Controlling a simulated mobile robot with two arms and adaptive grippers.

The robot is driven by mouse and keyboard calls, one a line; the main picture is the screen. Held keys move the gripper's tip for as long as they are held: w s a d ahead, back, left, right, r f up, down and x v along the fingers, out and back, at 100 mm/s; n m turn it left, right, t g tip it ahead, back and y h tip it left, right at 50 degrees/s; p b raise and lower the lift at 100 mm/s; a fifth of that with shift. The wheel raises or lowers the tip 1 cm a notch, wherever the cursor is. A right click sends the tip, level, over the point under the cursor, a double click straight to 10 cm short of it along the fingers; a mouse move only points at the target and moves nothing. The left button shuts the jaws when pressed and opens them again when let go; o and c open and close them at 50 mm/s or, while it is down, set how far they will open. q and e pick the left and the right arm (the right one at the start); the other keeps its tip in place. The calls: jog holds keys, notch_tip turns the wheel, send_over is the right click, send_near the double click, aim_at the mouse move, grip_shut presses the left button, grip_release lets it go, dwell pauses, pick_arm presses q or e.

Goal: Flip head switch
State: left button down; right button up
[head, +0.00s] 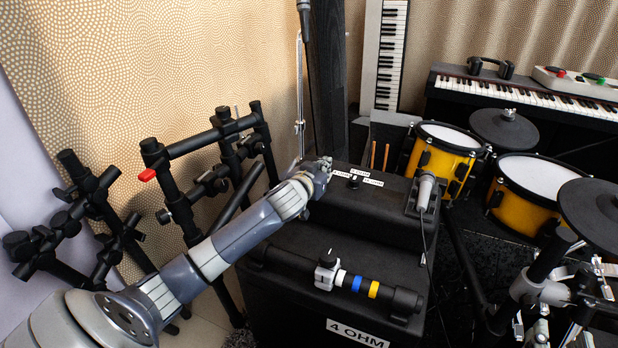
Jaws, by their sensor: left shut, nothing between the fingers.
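The head (300,218) is a black amplifier-like box on top of a black cabinet. A small dark switch (354,183) sits on its upper face, with small white labels around it. The lettering on these labels is too small to read surely, and so is the switch's exact position. My left gripper (326,165) is shut and empty, just left of the switch and near the labels. I cannot tell whether it touches the box. A larger label (357,335) on the cabinet front reads "4 OHM". My right gripper is out of view.
A microphone (425,190) stands right of the switch. A black bar (385,291) with coloured bands lies in front of the head. A black rack (215,135) stands behind my left arm. Yellow drums (523,195) and keyboards (520,93) fill the right side.

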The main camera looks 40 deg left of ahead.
pick_arm(q)
jog(key=shift+s+d+r+p, duration=0.1)
jog(key=shift+s+r+p, duration=0.25)
jog(key=shift+r+p, duration=0.45)
jog(key=f+p+v, duration=0.1)
jog(key=p+v, duration=0.1)
jog(key=v, duration=0.7)
jog(key=shift+s, duration=0.35)
pick_arm(e)
jog(key=s+d+f+g+h, duration=0.1)
jog(key=s+d+f+g, duration=0.1)
jog(key=s+f+g, duration=0.3)
jog(key=s+d+f+g+h, duration=0.2)
jog(key=s+f+g, duration=0.3)
jog(key=f, duration=0.6)
jog(key=shift+s+d+m+g, duration=0.3)
jog(key=shift+s+d, duration=0.35)
jog(key=shift+d, duration=0.05)
pick_arm(q)
jog(key=shift+d+f, duration=0.1)
jog(key=shift+f, duration=0.05)
